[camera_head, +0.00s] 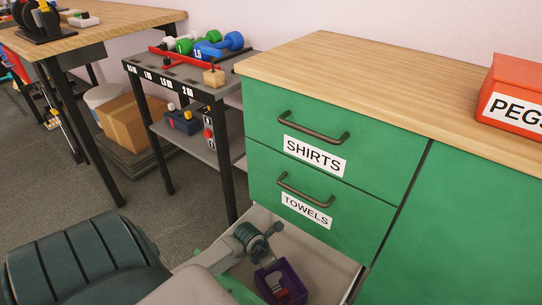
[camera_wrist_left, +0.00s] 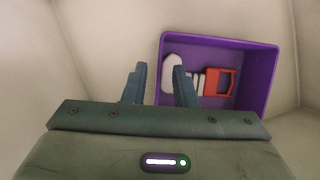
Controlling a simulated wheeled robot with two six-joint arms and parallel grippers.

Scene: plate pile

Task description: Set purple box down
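The purple box (camera_wrist_left: 262,80) is open-topped and upright inside the pulled-out bottom drawer (camera_head: 322,268) of the green cabinet. It also shows in the head view (camera_head: 297,280), partly behind my gripper. A white item (camera_wrist_left: 172,75) and a red frame-like item (camera_wrist_left: 222,80) lie in it. My left gripper (camera_wrist_left: 160,75) is at the box's left wall in the wrist view, one finger outside and one over the inside. A gap shows between the fingers, wider than the wall. The gripper also shows in the head view (camera_head: 268,246). My right gripper is not in view.
Above the open drawer are the shut SHIRTS drawer (camera_head: 270,118) and TOWELS drawer (camera_head: 262,186). A red PEGS box (camera_head: 515,80) stands on the wooden top. A dumbbell rack (camera_head: 180,75) stands to the left. Bare drawer floor shows around the purple box.

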